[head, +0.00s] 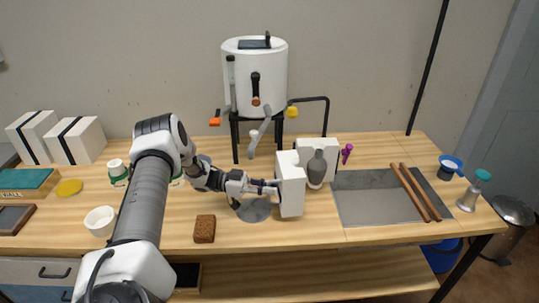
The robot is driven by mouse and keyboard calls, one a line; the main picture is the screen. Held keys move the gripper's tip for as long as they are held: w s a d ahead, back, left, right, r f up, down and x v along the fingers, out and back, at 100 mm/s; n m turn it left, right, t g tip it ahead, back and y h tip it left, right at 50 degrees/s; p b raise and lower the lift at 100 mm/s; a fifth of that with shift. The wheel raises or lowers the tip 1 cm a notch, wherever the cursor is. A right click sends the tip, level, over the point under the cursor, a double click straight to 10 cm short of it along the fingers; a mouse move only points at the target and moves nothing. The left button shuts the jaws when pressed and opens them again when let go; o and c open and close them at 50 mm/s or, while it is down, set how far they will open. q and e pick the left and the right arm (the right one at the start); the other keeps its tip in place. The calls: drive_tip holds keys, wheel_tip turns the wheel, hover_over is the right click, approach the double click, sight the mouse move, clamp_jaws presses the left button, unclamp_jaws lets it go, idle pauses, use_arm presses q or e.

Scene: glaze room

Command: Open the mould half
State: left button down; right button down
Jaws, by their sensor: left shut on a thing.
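The near mould half (291,190) is a white upright block on the table, left of and in front of the far mould half (330,146). The two stand at an angle, with a gap on the right side. A grey bottle-shaped form (316,170) shows between them, upright against the far half. The far half has a purple knob (347,153) on its right. My left gripper (268,187) reaches in from the left and is shut at the near half's left face, on a small purple part that is mostly hidden by the fingers. My right gripper is out of view.
A grey disc (254,210) lies below my left gripper, and a brown sponge (204,229) near the front edge. A grey board (372,205) with two wooden rods (412,189) lies right. A white tank (254,80) on a black stand is behind. A white bowl (101,221) stands left.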

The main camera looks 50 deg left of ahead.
use_arm(q)
drive_tip(key=c, duration=1.5)
unclamp_jaws()
drive_tip(key=shift+w, duration=0.1)
drive_tip(key=v, duration=1.2)
